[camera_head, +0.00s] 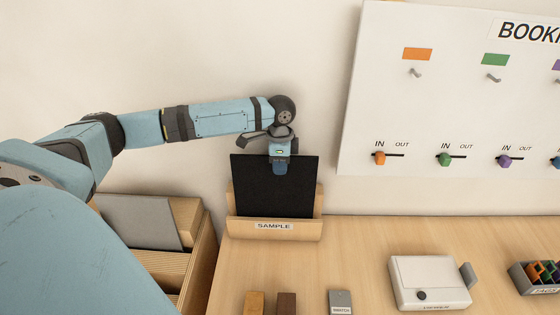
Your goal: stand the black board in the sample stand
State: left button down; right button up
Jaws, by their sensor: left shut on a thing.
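The black board (272,192) stands nearly upright in the wooden sample stand (274,229), which has a "SAMPLE" label on its front. The board's lower edge is hidden behind the stand's front lip, so I cannot tell whether it rests on the bottom. My left gripper (280,168) is shut on the board's top edge, a little right of its middle. My right gripper is not in view.
A wooden rack (168,261) with a grey board (140,221) stands at the left. A white device (430,281), a grey block (340,301) and a box of tags (541,279) lie on the table. A white booking panel (450,120) hangs on the wall.

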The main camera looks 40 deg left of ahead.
pick_arm(q)
jog(key=c, duration=1.1)
grip_release()
jog(key=r, duration=0.4)
jog(key=r+b, duration=0.1)
jog(key=r, duration=0.4)
jog(key=w+r+b, duration=0.1)
jog(key=r, duration=0.3)
jog(key=shift+a+r, duration=0.35)
